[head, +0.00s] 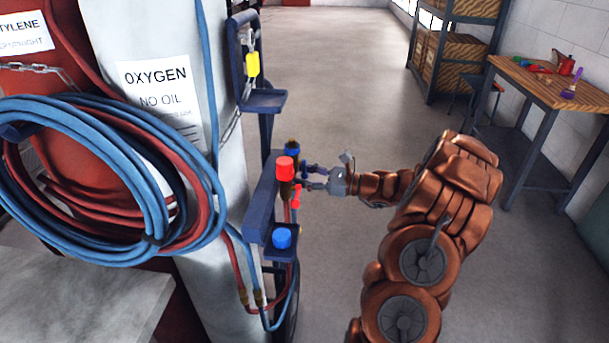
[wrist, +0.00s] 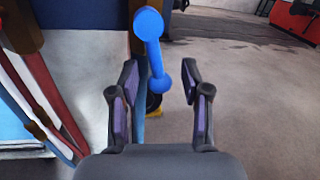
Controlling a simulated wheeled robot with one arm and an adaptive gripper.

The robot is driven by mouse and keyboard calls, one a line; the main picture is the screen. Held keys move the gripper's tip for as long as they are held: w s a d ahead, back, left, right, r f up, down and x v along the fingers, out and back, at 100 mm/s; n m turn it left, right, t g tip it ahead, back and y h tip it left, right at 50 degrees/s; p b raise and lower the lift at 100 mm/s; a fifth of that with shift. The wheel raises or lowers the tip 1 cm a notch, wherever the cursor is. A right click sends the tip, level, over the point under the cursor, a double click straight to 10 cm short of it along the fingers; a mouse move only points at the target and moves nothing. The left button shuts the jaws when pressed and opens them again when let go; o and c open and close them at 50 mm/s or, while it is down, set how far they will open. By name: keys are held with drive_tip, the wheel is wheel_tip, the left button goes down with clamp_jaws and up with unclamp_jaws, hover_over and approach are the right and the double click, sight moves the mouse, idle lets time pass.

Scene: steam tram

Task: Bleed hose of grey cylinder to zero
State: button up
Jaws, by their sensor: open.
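The grey cylinder (head: 205,75) stands at left in the head view, labelled OXYGEN, NO OIL. A blue hose (head: 212,222) hangs coiled with a red one in front of it. My gripper (head: 311,178) is open beside the torch fittings on the trolley's right side. In the wrist view a blue lever (wrist: 153,52) with rounded ends reaches down between the open fingers of my gripper (wrist: 160,82). Its lower end is between them, with a gap visible on each side. I see no pressure gauge in either view.
A blue bracket (head: 262,205) carries a red knob (head: 285,169), a red lever (head: 296,196) and a blue knob (head: 281,238) close to my gripper. A wooden workbench (head: 530,82) and a shelf rack (head: 455,50) stand at right.

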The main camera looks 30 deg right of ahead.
clamp_jaws()
idle(0.4)
drive_tip(key=shift+r+p, duration=0.1)
drive_tip(key=shift+p, duration=0.2)
drive_tip(key=shift+s+a+r+m+p, duration=0.15)
drive_tip(key=shift+m+p, duration=0.35)
drive_tip(key=shift+p, duration=0.45)
drive_tip(key=m+p, duration=0.1)
drive_tip(key=p, duration=0.2)
drive_tip(key=shift+s+a+m, duration=0.25)
drive_tip(key=shift+s+m, duration=0.05)
drive_tip(key=shift+m, duration=0.1)
drive_tip(key=shift+s+f+p, duration=0.1)
drive_tip(key=shift+f+p, duration=0.15)
drive_tip(key=shift+p, duration=0.1)
drive_tip(key=shift+f, duration=0.1)
unclamp_jaws()
